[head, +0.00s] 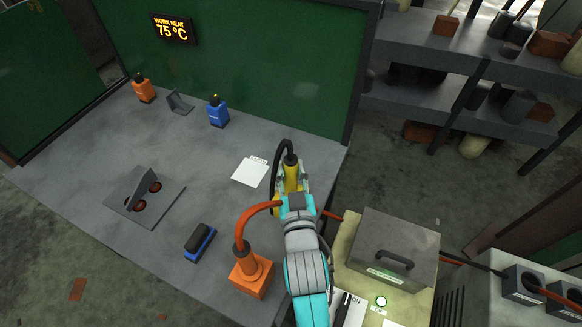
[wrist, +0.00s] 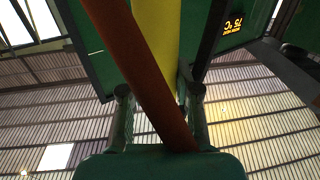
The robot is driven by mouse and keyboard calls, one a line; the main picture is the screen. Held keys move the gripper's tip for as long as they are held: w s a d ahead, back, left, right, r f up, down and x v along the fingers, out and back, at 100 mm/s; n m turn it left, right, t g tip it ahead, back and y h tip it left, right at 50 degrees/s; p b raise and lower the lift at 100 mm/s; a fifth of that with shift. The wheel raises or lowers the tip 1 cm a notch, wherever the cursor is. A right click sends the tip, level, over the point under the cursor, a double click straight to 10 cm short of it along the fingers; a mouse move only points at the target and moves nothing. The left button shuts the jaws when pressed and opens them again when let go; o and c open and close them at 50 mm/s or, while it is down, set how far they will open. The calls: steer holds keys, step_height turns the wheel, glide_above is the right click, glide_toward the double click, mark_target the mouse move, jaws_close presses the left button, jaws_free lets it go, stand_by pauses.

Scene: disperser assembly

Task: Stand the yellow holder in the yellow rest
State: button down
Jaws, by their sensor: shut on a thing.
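My gripper (head: 291,187) is shut on the yellow holder (head: 291,176) near the right edge of the grey table. The holder looks roughly upright, with a black top and a black cable looping down its left side. In the wrist view, the yellow holder (wrist: 165,35) rises between the fingers (wrist: 160,115), partly behind a red-brown cable.
An orange stand (head: 252,277) with a red cable is close left of my arm. A blue brush (head: 200,241), white card (head: 250,172) and grey holed plate (head: 145,197) lie on the table (head: 95,150). A grey lidded box (head: 395,245) stands right. Bottles are at the back.

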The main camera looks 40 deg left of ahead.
steer(key=c, duration=0.7)
jaws_free()
steer(key=shift+c, duration=0.2)
steer(key=v, duration=1.2)
